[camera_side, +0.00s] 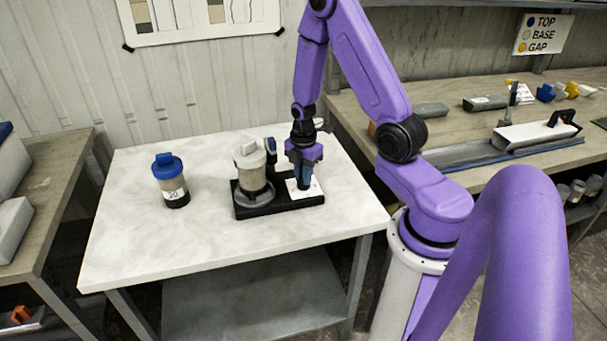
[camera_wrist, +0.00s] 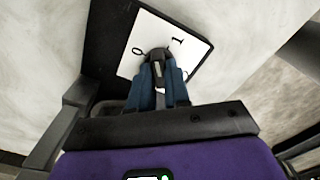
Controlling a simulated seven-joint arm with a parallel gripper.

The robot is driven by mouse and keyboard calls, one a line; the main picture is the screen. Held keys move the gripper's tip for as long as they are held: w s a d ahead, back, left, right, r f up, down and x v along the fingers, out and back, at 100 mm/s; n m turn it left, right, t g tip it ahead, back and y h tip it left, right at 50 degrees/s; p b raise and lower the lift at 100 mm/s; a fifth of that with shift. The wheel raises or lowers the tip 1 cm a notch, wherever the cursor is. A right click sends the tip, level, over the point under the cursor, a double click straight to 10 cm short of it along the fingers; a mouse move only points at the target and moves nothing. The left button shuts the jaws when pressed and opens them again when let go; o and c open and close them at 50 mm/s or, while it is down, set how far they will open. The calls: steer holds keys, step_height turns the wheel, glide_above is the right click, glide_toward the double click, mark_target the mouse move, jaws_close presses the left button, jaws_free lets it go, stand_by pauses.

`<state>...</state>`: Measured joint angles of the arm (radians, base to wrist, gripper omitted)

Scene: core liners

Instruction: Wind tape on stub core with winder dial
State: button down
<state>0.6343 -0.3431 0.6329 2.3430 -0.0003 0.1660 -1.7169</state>
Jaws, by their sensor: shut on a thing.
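The winder is a black base (camera_side: 283,204) on the white table, with a round grey seat at its left end. A pale stub core (camera_side: 250,166) with a light cap stands upright on that seat. A dark post with a blue-grey head (camera_side: 271,149) stands just behind the core. At the base's right end is a white dial plate (camera_side: 313,188), marked 0 and 1 in the wrist view (camera_wrist: 181,62). My gripper (camera_side: 304,186) points down over the plate. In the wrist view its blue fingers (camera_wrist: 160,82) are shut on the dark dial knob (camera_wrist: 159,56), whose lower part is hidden.
A blue-capped jar (camera_side: 171,181) with a white label stands left of the winder. The white table (camera_side: 130,240) is clear around both. A side bench at right holds a long tray (camera_side: 500,152) and several small objects. Another bench stands at left.

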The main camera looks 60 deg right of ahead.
steer(key=m, duration=1.4)
steer(key=shift+m, duration=0.4)
steer(key=m, duration=1)
steer(key=shift+m, duration=0.4)
steer(key=c, duration=1.1)
jaws_free()
